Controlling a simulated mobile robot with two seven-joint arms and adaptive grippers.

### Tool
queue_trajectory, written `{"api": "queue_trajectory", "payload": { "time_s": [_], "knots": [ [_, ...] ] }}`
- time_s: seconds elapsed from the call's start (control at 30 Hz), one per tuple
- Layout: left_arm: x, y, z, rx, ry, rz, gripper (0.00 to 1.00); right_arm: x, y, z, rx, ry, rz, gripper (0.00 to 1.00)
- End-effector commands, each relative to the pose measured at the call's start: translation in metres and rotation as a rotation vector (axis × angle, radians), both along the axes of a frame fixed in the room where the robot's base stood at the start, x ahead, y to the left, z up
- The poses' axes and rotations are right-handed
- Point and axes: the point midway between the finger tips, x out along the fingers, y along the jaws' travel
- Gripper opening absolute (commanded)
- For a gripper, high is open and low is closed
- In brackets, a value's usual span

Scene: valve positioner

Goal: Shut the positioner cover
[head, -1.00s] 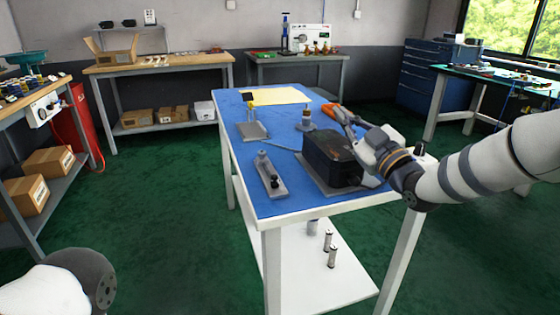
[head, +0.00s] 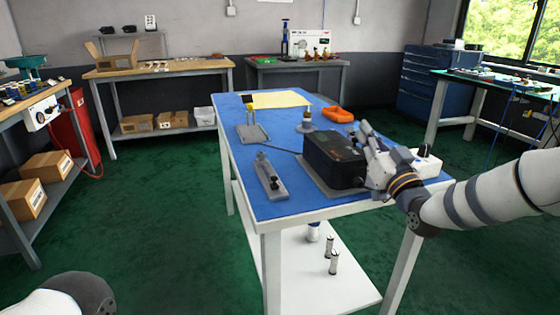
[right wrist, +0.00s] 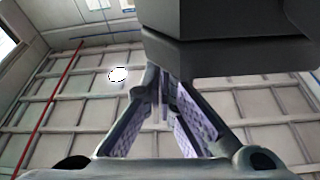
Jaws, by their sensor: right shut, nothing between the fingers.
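The positioner (head: 333,160) is a black box on a grey plate on the blue-topped table. Its top looks dark and roughly level in the head view; I cannot tell how far its cover stands from shut. My right gripper (head: 364,131) is at the box's right side, near its upper edge, shut and empty. In the right wrist view the fingers (right wrist: 170,82) come together just below a large dark body (right wrist: 230,45), probably the positioner; whether they touch it is unclear. Of my left arm only a link shows at bottom left; its gripper is out of view.
A metal bracket piece (head: 271,177) lies left of the positioner. Behind are a small stand on a plate (head: 252,133), a round fitting (head: 306,125), an orange tray (head: 338,114) and a yellow sheet (head: 278,99). A white box with a black knob (head: 424,162) is at the right edge.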

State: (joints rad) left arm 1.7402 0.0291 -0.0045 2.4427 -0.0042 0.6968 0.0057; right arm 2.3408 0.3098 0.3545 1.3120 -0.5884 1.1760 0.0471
Motion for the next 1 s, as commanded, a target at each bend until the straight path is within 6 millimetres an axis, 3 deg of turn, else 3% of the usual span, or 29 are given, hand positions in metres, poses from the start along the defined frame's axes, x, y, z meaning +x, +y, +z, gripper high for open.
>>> {"api": "queue_trajectory", "payload": {
  "time_s": [0.77, 0.87, 1.0],
  "knots": [
    [0.0, 0.0, 0.0, 0.0, 0.0, 0.0, 0.0, 0.0, -0.001, 0.0, 0.019, 0.005, 0.0, 0.0],
    [0.004, 0.0, 0.005, -0.001, -0.012, 0.0, 0.0, 0.0, 0.0, 0.012, 0.019, 0.002, 0.0, 0.0],
    [0.016, 0.0, 0.021, -0.001, -0.05, 0.002, 0.0, 0.0, 0.004, 0.047, 0.019, -0.007, 0.001, 0.0]
  ]
}}
